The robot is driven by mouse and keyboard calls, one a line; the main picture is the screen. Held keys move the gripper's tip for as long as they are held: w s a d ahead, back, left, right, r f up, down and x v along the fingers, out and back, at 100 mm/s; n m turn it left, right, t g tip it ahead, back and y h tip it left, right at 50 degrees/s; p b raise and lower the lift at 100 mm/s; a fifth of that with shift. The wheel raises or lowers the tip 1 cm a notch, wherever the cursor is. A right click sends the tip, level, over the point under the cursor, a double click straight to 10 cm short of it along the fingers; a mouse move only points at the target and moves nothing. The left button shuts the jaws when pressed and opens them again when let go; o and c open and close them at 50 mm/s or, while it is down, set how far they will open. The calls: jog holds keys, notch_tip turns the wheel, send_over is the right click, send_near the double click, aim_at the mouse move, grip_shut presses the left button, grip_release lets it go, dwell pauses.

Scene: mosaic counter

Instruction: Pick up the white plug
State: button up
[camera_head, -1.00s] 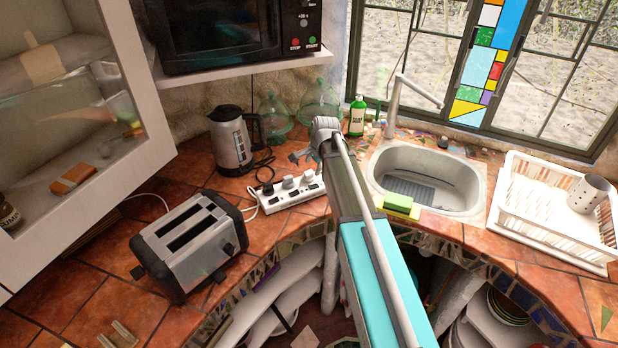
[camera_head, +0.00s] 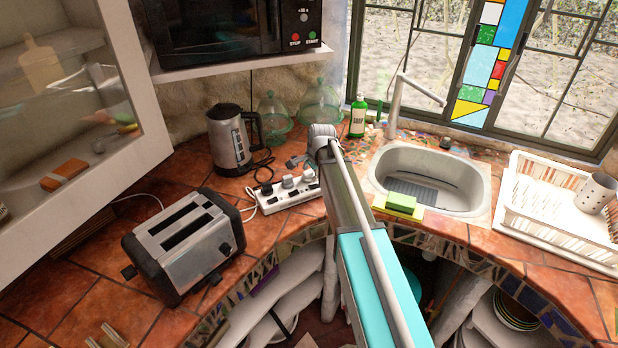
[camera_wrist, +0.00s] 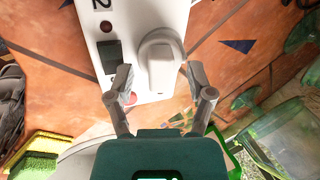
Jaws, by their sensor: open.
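The white power strip (camera_head: 290,196) lies on the tiled counter between the toaster and the sink. White plugs stand in it, one in the middle (camera_head: 288,183) and one at its right end (camera_head: 309,176). My gripper (camera_head: 298,161) is above the strip's right part in the head view. In the wrist view a white plug (camera_wrist: 160,60) sits upright in the strip (camera_wrist: 119,20), beside a dark switch. My gripper (camera_wrist: 158,78) is open there, one finger on each side of the plug's near end. I cannot tell whether the fingers touch it.
A toaster (camera_head: 183,245) stands left of the strip and a kettle (camera_head: 231,140) behind it. Glass domes (camera_head: 272,117) and a green soap bottle (camera_head: 357,117) stand at the back. A sponge (camera_head: 401,201) lies by the sink (camera_head: 430,165). A dish rack (camera_head: 560,215) is at the right.

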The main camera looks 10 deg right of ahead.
dwell(0.3)
grip_shut()
jog(key=shift+r, duration=0.1)
dwell(0.4)
notch_tip(320, 180, up, 3)
jog(key=p, duration=0.3)
jog(key=s+r+p, duration=0.9)
jog(key=s+p, duration=0.1)
jog(key=s, duration=0.4)
jog(key=shift+r, duration=0.4)
jog(key=shift+f, duration=0.15)
